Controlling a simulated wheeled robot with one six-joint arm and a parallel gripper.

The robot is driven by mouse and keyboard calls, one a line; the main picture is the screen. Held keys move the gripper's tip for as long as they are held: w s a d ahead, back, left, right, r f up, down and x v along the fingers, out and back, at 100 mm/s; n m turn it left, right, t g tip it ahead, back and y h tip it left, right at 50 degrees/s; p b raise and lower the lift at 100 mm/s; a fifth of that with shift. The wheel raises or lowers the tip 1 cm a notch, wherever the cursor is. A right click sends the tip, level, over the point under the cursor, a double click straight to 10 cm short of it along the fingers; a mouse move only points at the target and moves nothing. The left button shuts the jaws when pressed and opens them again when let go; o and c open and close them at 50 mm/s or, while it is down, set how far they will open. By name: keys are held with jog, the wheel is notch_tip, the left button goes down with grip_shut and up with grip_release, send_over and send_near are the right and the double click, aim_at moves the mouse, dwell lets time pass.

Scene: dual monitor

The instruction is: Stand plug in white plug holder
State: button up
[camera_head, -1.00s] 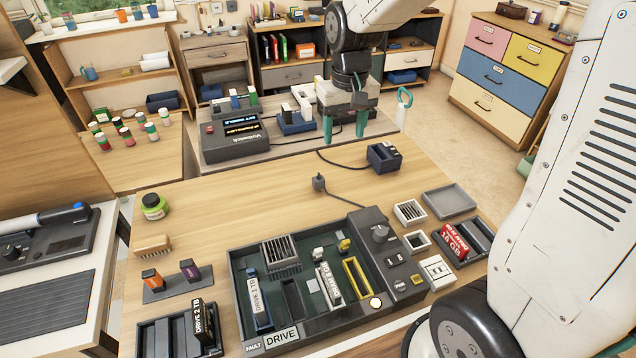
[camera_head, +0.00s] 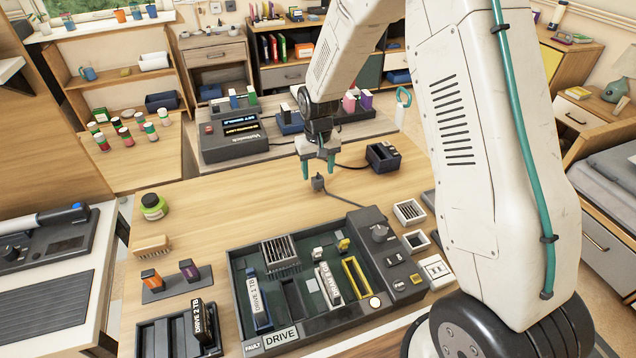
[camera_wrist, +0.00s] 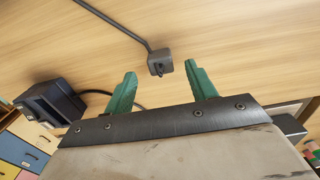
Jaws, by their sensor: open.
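The plug (camera_head: 317,183) is a small dark grey block with a cord, lying on the wooden table behind the drive board. It also shows in the wrist view (camera_wrist: 160,62), just beyond the gap between my fingertips. My gripper (camera_head: 319,172) has green fingers and is open and empty. It points down close to the plug; I cannot tell its exact height above it. A small white square holder with a dark opening (camera_head: 406,239) stands right of the board and looks like the white plug holder. It appears empty.
A white slotted box (camera_head: 409,211) stands behind the holder, and a white plate (camera_head: 436,270) in front. The dark drive board (camera_head: 290,340) fills the table's front. A dark box (camera_head: 383,157) sits behind right of the plug.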

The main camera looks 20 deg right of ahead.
aim_at(318, 184)
notch_tip(318, 184, down, 3)
jog(key=shift+r, duration=0.1)
jog(key=c, duration=1.2)
jog(key=shift+o, duration=0.2)
jog(key=shift+r, duration=0.1)
